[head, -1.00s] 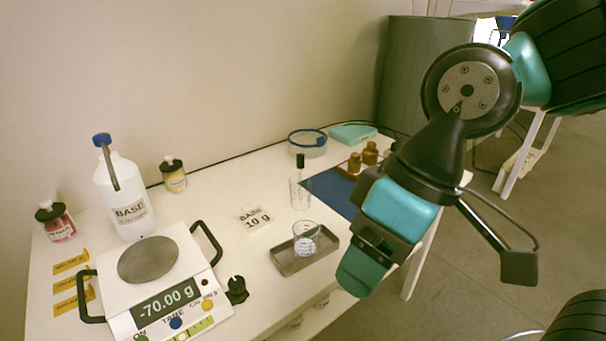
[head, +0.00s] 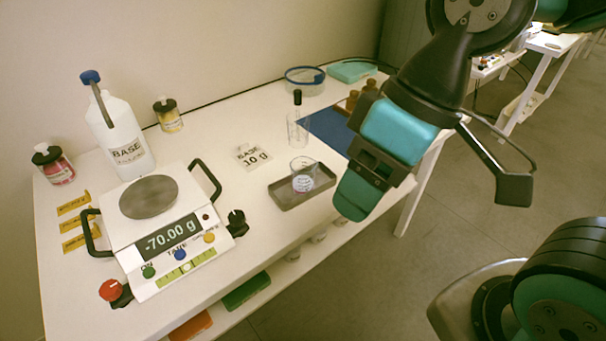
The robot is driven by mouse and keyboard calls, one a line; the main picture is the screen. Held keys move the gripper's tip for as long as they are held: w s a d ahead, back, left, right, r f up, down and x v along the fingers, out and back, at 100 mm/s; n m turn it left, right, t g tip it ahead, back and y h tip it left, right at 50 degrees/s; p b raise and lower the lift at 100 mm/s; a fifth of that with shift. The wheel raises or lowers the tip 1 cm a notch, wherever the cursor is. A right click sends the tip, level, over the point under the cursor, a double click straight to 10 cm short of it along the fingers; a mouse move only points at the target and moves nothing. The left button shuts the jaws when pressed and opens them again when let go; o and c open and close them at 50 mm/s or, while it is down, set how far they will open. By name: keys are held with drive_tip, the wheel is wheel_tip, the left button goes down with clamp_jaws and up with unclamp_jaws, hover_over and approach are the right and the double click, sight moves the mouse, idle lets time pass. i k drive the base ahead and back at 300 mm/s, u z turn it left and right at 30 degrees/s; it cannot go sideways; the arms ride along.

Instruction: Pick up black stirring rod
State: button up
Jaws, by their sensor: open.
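The stirring rod (head: 297,98) shows its black top end upright above a clear glass container (head: 297,130), behind the metal tray; its lower part is hard to see. My gripper (head: 356,194) hangs over the table's front right edge, to the right of and nearer than the rod. It is open, clear of the rod, with a teal fingertip pointing down; its other finger is mostly hidden.
A grey tray (head: 322,195) holds a small beaker (head: 303,177) left of my gripper. A scale (head: 165,215) reading -70.00 g, a white BASE bottle (head: 125,145), a label card (head: 252,157) and a blue mat (head: 322,125) share the white table. Small brown bottles (head: 352,99) stand behind my arm.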

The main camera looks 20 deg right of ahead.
sight(297, 93)
drive_tip(key=u, duration=0.55)
drive_tip(key=k, duration=1.3)
drive_tip(key=u, duration=0.05)
drive_tip(key=i, duration=0.6)
drive_tip(key=z, duration=0.55)
drive_tip(key=i, duration=1.25)
drive_tip(key=u, duration=0.6)
